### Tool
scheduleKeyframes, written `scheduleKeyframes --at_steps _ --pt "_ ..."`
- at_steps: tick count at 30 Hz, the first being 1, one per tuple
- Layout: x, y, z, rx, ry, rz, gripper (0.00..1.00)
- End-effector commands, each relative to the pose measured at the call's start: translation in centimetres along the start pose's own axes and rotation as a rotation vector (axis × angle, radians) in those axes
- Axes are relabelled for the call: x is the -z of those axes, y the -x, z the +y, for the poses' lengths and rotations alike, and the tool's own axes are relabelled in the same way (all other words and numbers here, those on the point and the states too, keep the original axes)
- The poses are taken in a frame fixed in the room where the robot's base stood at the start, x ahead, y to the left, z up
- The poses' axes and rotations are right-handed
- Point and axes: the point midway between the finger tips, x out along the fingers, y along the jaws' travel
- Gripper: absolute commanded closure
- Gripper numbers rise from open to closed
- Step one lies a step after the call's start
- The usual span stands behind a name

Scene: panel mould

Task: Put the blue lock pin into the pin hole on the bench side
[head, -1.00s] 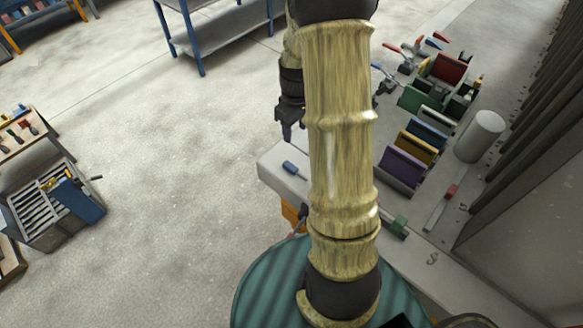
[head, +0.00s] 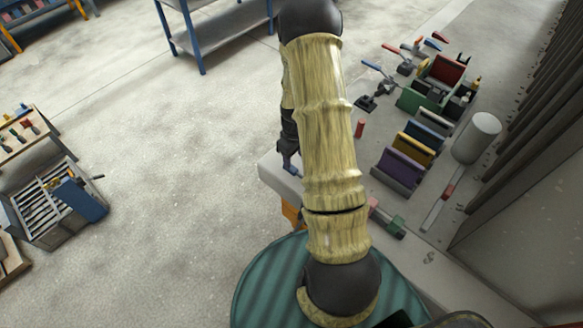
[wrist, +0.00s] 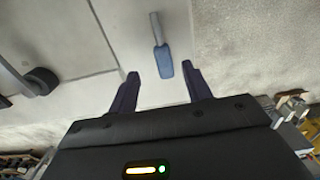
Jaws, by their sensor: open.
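The blue lock pin (wrist: 164,62) lies on the pale bench top in the wrist view, its blue handle towards me and its grey shank pointing away. My gripper (wrist: 160,74) is open, with one dark finger on each side of the handle's near end and gaps on both sides. I cannot tell the height of the fingers above the bench. In the head view my gripper (head: 288,160) is at the bench's left end and largely covers the pin. I cannot make out the pin hole in either view.
The bench (head: 278,176) carries purple, yellow and blue panels (head: 403,160) in a row, a white cylinder (head: 475,138), a small red cylinder (head: 359,128) and a green block (head: 396,226). Clamps with red and blue handles stand at its far end. Open floor lies left.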

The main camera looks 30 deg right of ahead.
Motion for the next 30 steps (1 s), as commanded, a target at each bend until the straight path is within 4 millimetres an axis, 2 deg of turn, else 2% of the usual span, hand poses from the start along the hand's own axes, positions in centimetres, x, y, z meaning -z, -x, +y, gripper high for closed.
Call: scheduleKeyframes --at_steps 13,24,30 --pt "0.1 -0.5 -0.1 0.0 0.001 0.0 0.51" --pt "0.3 -4.4 -0.5 0.001 0.0 -0.002 0.51" --pt "0.4 -5.4 -0.5 -0.001 0.001 0.0 0.51"
